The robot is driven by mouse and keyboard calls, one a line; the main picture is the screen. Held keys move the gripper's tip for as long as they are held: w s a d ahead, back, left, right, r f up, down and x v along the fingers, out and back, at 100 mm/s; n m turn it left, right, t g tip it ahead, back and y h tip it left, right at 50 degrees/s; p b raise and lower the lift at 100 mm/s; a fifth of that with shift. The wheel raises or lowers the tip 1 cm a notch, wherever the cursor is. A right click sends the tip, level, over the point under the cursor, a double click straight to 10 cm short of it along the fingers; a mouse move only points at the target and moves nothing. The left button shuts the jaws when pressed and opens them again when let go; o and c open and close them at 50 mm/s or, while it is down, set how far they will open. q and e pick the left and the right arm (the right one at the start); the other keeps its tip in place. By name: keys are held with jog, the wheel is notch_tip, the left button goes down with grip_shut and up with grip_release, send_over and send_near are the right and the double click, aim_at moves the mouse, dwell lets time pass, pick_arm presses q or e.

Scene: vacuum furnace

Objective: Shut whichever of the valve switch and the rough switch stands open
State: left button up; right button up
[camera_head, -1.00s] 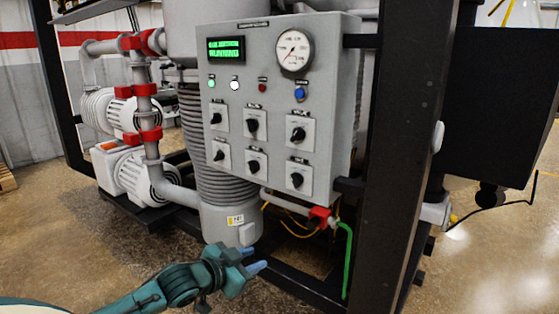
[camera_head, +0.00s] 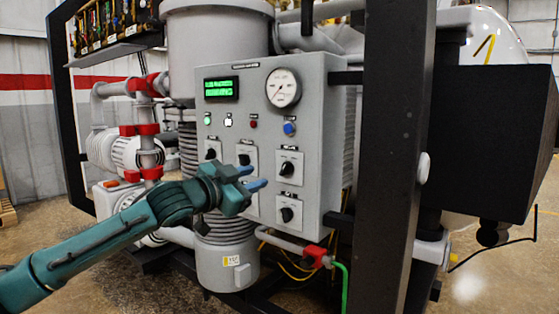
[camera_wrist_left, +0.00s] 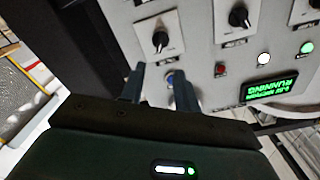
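The control panel (camera_head: 262,120) carries two rows of black rotary switches on white plates. The upper right switch (camera_head: 287,169), which seems labelled VALVE, has its knob turned at a slant; it also shows in the left wrist view (camera_wrist_left: 160,40). Below it is the lower right switch (camera_head: 287,214); its label is too small to read, so I cannot pick out the rough switch. My left gripper (camera_head: 252,178) is open and empty in front of the panel, left of the upper right switch, hiding lower switches. In the left wrist view its fingers (camera_wrist_left: 158,82) are apart near the blue button.
The panel also has a green display (camera_head: 221,89), a round gauge (camera_head: 283,88), indicator lamps and a blue button (camera_head: 290,128). A black frame post (camera_head: 391,150) stands to the right. Pumps and red-clamped pipes (camera_head: 147,130) are to the left.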

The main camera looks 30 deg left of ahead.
aim_at(284, 168)
pick_arm(q)
jog(key=w+p, duration=0.1)
jog(key=w, duration=0.2)
jog(key=w+p, duration=0.1)
jog(key=w, duration=0.3)
jog(key=w+p, duration=0.1)
jog(key=w, duration=0.2)
jog(key=shift+w+d, duration=0.25)
jog(key=shift+d, duration=0.15)
jog(key=shift+c, duration=0.3)
grip_shut()
